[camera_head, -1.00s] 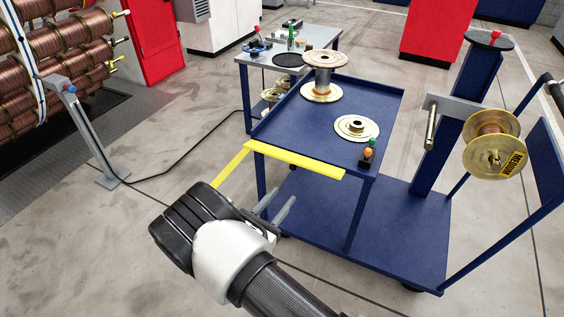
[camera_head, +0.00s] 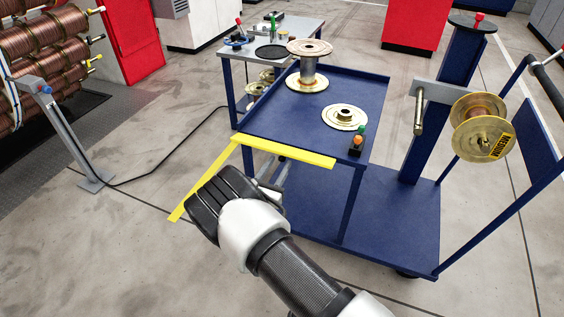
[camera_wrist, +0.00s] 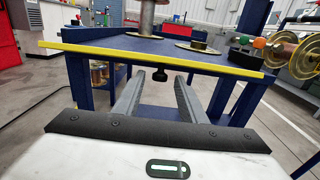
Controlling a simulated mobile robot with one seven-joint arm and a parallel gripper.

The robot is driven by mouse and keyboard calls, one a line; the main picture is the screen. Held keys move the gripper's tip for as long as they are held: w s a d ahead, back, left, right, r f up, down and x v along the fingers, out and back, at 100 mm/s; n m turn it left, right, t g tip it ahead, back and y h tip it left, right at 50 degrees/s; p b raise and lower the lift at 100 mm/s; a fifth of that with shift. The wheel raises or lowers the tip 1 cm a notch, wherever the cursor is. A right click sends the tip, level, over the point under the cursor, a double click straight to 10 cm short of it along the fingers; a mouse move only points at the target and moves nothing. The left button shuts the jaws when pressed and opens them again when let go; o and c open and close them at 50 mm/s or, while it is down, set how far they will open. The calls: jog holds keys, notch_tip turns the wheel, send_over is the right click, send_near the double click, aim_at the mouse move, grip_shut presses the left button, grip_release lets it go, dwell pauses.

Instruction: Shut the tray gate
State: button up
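A yellow bar (camera_head: 290,152), apparently the tray gate, spans most of the near edge of the blue tray (camera_head: 318,108). It also crosses the wrist view (camera_wrist: 150,57). A second yellow strip (camera_head: 205,182) runs down-left from the tray's near-left corner; I cannot tell whether it belongs to the gate or the floor. My gripper (camera_head: 275,187) is in front of and below the bar. In the wrist view my gripper (camera_wrist: 159,77) is open, its fingers apart with nothing held. A black knob (camera_wrist: 160,75) shows below the bar, between the fingertips; contact cannot be told.
A labelled spool (camera_head: 482,127) hangs at right. A lower blue shelf (camera_head: 400,215) juts out below. Floor at left is open, crossed by a cable.

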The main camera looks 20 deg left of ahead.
aim_at(281, 161)
jog(key=shift+w+d, duration=0.15)
jog(key=shift+w, duration=1.65)
grip_shut()
jog(key=shift+r, duration=0.15)
